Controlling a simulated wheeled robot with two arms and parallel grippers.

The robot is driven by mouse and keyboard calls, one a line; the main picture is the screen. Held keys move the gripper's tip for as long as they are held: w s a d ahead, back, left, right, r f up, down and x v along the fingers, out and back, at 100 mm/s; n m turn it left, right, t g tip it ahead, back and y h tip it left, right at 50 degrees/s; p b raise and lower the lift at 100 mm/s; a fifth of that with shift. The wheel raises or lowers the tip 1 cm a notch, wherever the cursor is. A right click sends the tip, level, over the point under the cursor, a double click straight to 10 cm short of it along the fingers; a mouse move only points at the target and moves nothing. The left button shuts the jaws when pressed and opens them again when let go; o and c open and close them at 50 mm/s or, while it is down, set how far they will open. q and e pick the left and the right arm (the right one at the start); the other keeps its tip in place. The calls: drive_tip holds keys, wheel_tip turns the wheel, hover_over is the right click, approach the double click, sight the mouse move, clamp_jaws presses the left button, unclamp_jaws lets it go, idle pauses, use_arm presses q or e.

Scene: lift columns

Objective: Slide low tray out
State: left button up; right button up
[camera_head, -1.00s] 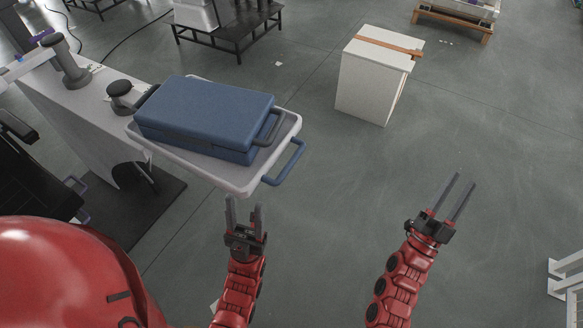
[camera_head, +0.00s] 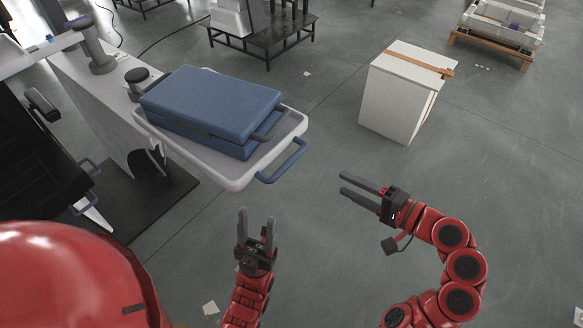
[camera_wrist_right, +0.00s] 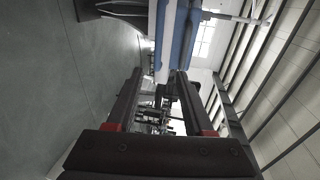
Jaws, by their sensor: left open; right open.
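A pale grey tray (camera_head: 235,184) with a rounded rim juts out from the white column unit at left. A blue handle (camera_head: 283,162) is on its near right side. A blue case (camera_head: 212,103) with a dark handle lies flat on the tray. My left gripper (camera_head: 256,217) is open and empty, below and apart from the tray. My right gripper (camera_head: 343,183) is open and empty, right of the blue handle, fingers pointing left toward it. In the right wrist view, a blue and white form (camera_wrist_right: 178,40) shows ahead between the fingers (camera_wrist_right: 157,75).
The white column unit (camera_head: 105,95) stands on a dark base plate (camera_head: 160,205). A dark panel with purple handles (camera_head: 82,205) is at far left. A white box (camera_head: 400,95) stands back right. The floor between my grippers and the box is clear.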

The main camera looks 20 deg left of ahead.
drive_tip(key=s, duration=0.1)
drive_tip(key=p, duration=0.2)
approach(287, 162)
drive_tip(key=shift+n+g, duration=0.3)
drive_tip(key=shift+g, duration=0.1)
drive_tip(key=x, duration=1)
drive_tip(key=shift+w+f, duration=0.2)
drive_tip(key=shift+f, duration=0.15)
clamp_jaws()
